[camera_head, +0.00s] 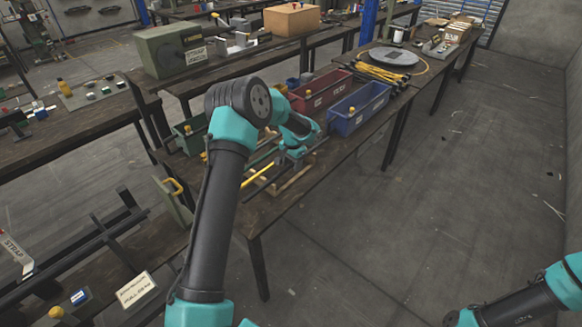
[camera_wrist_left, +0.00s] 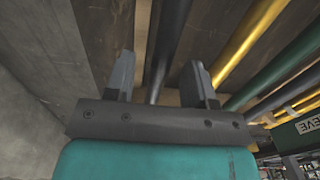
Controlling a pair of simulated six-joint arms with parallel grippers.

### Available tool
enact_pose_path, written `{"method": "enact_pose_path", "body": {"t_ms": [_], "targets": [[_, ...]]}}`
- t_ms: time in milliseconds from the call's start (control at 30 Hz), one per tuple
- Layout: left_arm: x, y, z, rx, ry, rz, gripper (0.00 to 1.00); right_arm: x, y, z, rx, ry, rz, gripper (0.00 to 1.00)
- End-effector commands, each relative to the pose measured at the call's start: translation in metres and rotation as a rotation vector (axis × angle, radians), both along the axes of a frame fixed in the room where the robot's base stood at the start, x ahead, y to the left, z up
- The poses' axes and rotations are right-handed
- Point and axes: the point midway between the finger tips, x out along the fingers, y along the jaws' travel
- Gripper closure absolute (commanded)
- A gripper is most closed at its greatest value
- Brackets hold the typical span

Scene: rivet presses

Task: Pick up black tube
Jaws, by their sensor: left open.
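In the left wrist view, the black tube (camera_wrist_left: 171,45) runs lengthwise between my left gripper's two fingers, closer to the right one. My left gripper (camera_wrist_left: 158,75) is open, with its fingers on either side of the tube's line; I cannot tell how far above it they are. In the head view, my left gripper (camera_head: 287,161) is low over the wooden rack on the bench. The black tube is not clear there, partly hidden by the arm. My right gripper is out of view; only part of its arm shows at the lower right.
A yellow tube (camera_wrist_left: 246,42) and a green tube (camera_wrist_left: 277,71) lie to the right of the black one. A red bin (camera_head: 320,91) and a blue bin (camera_head: 358,108) stand beyond the rack. A green bin (camera_head: 190,136) stands left of it. The bench's front edge is close.

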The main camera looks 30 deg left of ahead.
Motion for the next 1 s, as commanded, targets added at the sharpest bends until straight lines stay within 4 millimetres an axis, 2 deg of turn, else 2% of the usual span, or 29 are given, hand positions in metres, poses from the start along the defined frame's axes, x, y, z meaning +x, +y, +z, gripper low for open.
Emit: {"method": "enact_pose_path", "body": {"t_ms": [267, 767, 1000], "targets": [[0.0000, -0.0001, 0.0003, 0.000, 0.000, 0.000, 0.51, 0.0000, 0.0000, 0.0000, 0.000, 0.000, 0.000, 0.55], [0.0000, -0.0001, 0.0003, 0.000, 0.000, 0.000, 0.99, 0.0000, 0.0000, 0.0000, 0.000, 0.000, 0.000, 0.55], [0.0001, 0.0000, 0.0006, 0.000, 0.000, 0.000, 1.00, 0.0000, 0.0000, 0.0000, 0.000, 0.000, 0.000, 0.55]]}}
